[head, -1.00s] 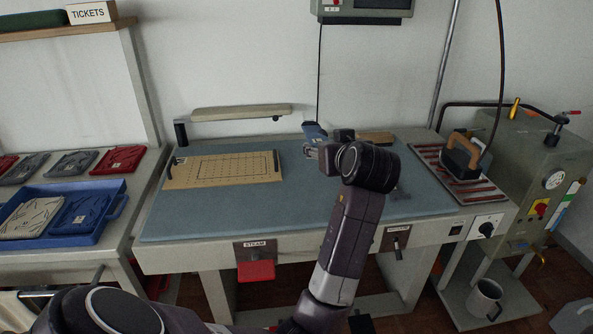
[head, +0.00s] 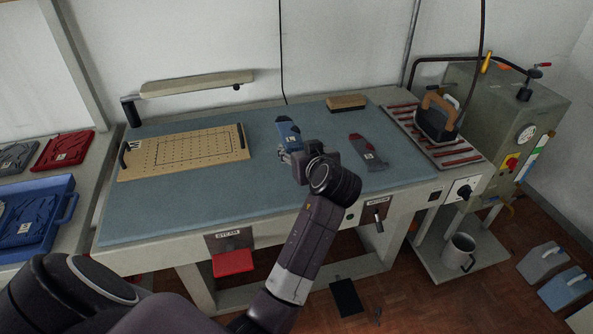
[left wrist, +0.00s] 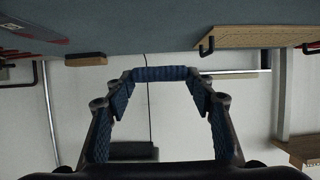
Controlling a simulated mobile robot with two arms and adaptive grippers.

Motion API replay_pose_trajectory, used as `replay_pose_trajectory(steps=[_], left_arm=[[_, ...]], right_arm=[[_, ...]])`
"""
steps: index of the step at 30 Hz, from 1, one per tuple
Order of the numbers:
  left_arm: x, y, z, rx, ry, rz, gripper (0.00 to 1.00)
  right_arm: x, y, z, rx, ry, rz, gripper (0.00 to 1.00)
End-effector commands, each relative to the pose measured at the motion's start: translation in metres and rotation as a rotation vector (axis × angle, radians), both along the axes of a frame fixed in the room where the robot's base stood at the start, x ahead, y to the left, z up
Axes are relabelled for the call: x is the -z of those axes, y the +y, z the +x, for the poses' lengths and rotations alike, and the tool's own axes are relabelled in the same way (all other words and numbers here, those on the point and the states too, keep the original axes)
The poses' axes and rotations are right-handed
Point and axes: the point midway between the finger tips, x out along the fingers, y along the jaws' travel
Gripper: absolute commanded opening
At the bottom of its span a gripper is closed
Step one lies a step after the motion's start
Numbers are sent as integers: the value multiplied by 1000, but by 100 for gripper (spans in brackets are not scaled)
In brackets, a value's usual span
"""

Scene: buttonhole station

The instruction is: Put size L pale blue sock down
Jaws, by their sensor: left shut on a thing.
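A blue sock (head: 288,132) with a small white label is held by my left gripper (head: 291,151), whose fingers close on its lower end. The size on the label is too small to read. The sock stands tilted over the blue-grey table pad (head: 200,190); I cannot tell whether it touches the pad. In the left wrist view a dark blue strip (left wrist: 160,73) spans between the fingertips. My right gripper is not in view.
A grey-and-red labelled sock (head: 370,152) lies right of the gripper. A wooden block (head: 346,102) lies behind, a gridded board (head: 185,152) to the left. An iron (head: 437,117) stands on a striped rest at right. The pad's front left is clear.

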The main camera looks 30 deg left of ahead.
Motion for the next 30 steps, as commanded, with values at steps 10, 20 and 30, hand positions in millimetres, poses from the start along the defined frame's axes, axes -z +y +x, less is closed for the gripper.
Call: replay_pose_trajectory(steps=[10, 20, 30], left_arm=[[48, 0, 0, -1, 1, 1, 34], [88, 0, 0, -1, 0, 2, 34], [92, 0, 0, 0, -1, -1, 34]], right_arm=[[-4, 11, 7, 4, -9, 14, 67], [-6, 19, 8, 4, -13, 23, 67], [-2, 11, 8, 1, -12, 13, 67]])
